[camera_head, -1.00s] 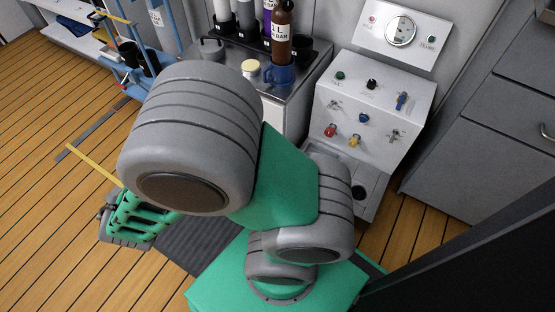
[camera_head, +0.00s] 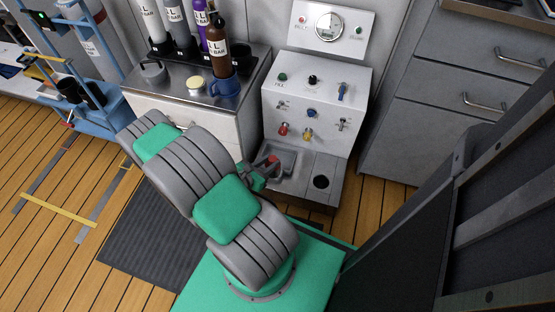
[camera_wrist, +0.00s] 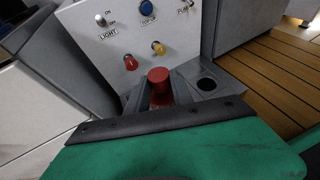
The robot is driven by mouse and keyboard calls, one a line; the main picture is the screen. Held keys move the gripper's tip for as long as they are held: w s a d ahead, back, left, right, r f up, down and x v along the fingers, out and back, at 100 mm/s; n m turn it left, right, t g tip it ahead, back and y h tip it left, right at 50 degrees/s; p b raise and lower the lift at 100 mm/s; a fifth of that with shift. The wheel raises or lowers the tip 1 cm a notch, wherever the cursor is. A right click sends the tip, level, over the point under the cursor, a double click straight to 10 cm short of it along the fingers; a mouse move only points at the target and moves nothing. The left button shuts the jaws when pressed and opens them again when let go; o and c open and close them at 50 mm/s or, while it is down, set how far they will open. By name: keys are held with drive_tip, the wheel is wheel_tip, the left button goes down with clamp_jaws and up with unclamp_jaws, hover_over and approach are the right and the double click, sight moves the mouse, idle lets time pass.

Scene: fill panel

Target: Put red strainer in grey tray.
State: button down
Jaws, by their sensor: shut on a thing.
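The red strainer (camera_wrist: 158,84) is a small red cylinder standing between the grey fingers of my gripper (camera_wrist: 160,96) in the wrist view. The gripper is shut on it. In the head view the strainer (camera_head: 272,160) shows as a small red spot, and my gripper (camera_head: 268,172) is partly hidden by my arm. The grey tray (camera_head: 296,156) is a shallow recess at the foot of the white panel. The gripper and strainer are over or at its left part. I cannot tell whether the strainer touches the tray floor. The fingers hide part of it.
The white panel (camera_head: 318,95) with knobs and valves rises right behind the tray; red and yellow knobs sit low on it. A round black hole (camera_head: 321,181) is right of the tray. A steel counter (camera_head: 180,95) with bottles stands left. Grey drawers (camera_head: 440,120) stand right.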

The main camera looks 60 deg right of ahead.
drive_tip(key=shift+w+d+f+b, duration=0.2)
drive_tip(key=shift+d+f+b, duration=1.45)
drive_tip(key=shift+d+f, duration=0.7)
drive_tip(key=shift+w+d+f+b, duration=0.2)
drive_tip(key=shift+d+f+b, duration=1.5)
drive_tip(key=shift+d+f, duration=0.6)
drive_tip(key=shift+w+d+f+b, duration=0.2)
drive_tip(key=shift+d+f+b, duration=1.45)
drive_tip(key=shift+d+f, duration=0.65)
drive_tip(key=c, duration=1.1)
unclamp_jaws()
drive_tip(key=shift+r, duration=0.15)
